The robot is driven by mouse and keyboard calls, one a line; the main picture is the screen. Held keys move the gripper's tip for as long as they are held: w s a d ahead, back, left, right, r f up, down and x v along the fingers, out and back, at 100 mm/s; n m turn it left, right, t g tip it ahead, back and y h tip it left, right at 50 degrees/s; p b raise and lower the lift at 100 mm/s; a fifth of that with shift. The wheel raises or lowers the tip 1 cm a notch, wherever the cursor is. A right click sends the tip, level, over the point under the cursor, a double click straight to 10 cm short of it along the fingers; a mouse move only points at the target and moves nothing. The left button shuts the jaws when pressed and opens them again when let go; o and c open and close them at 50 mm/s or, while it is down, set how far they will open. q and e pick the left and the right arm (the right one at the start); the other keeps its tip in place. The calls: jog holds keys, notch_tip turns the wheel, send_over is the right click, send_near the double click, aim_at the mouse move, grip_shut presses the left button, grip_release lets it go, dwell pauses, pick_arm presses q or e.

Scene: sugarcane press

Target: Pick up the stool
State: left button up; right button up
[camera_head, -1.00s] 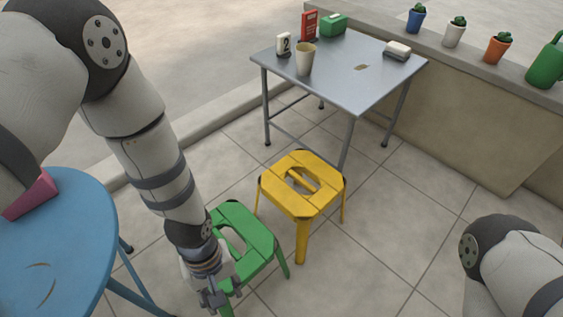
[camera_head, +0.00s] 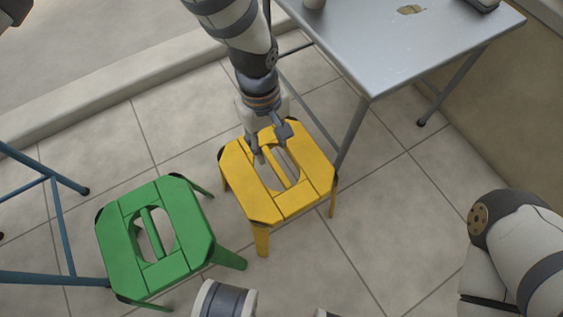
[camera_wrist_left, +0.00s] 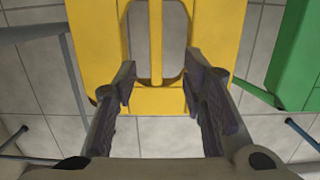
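A yellow stool (camera_head: 255,200) with an oval hole and a central bar in its seat stands upright on the tiles beside the metal table. A green stool (camera_head: 175,265) of the same kind stands to its left. My left gripper (camera_head: 272,147) is over the far part of the yellow seat. In the left wrist view, the two fingers are apart, on either side of the yellow stool's central bar (camera_wrist_left: 155,45), with nothing between the tips; contact is unclear. My right arm shows at the right edge, but its gripper is not visible.
The grey metal table (camera_head: 375,45) stands behind and right of the yellow stool, one leg close to it. Blue legs of another table (camera_head: 58,225) are at the left. Tiled floor is clear in front and to the right.

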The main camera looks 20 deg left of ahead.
aim_at(276, 165)
pick_arm(q)
jog(key=f+b, duration=0.1)
jog(key=f, duration=0.2)
jog(key=d+f+b, duration=0.1)
jog(key=f+b, duration=0.1)
jog(key=f, duration=0.1)
jog(key=f+b, duration=0.1)
jog(key=f, duration=0.3)
jog(key=shift+s+d, duration=0.25)
jog(key=shift+s, duration=0.15)
jog(key=shift+r, duration=0.15)
grip_shut()
pick_arm(e)
jog(key=f, duration=0.1)
jog(key=s+f, duration=0.1)
jog(key=f+g, duration=0.1)
jog(key=shift+s+d, duration=0.15)
jog(key=shift+s, duration=0.15)
